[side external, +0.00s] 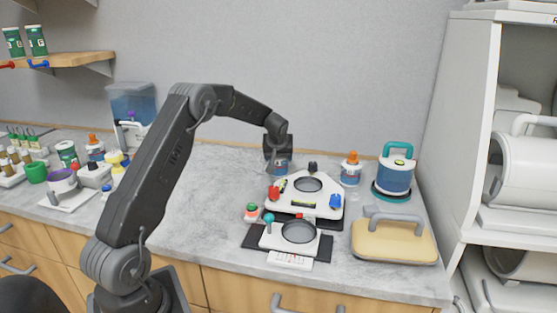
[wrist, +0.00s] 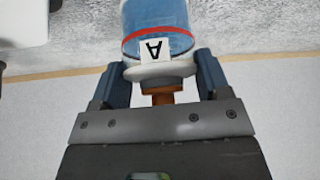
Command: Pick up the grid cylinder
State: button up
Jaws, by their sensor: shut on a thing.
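My gripper (side external: 278,155) is shut at the back of the counter, behind the white plate device. Its fingers also show in the wrist view (wrist: 157,72), one on each side of the white collar of a bottle. This bottle (side external: 281,169) is a clear cylinder with blue contents, a red line and a label reading "A"; it also shows in the wrist view (wrist: 157,17). Its orange top points back toward my palm, and its far end is cut off. I see no grid pattern on it. I cannot tell whether it touches the counter.
A white device (side external: 325,206) with a round opening stands in front of the bottle. A similar orange-topped bottle (side external: 350,168) and a teal-handled vessel (side external: 395,172) stand to the right. A yellow handled block (side external: 393,243) lies front right. Bare counter (side external: 205,190) is to the left.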

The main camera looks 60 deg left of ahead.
jog(key=shift+r, duration=1.45)
jog(key=s+a+r, duration=0.5)
jog(key=s+r, duration=0.3)
jog(key=s, duration=0.2)
jog(key=s+d+r+m, duration=0.1)
jog(key=s+d, duration=0.2)
jog(key=d, duration=0.6)
jog(key=s+d+r, duration=0.1)
jog(key=s+d, duration=0.3)
jog(key=d, duration=0.6)
jog(key=s+d+r+m, duration=0.1)
jog(key=s+d, duration=0.2)
jog(key=d, duration=0.6)
jog(key=shift+t, duration=0.4)
jog(key=shift+w+d+f, duration=0.95)
jog(key=shift+d+f, duration=0.7)
jog(key=shift+f, duration=0.1)
jog(key=shift+w+d+f, duration=0.95)
jog(key=shift+d+f, duration=0.75)
jog(key=shift+f, duration=0.05)
jog(key=shift+w+d+f, duration=0.95)
jog(key=shift+d+f, duration=0.7)
jog(key=shift+f, duration=0.1)
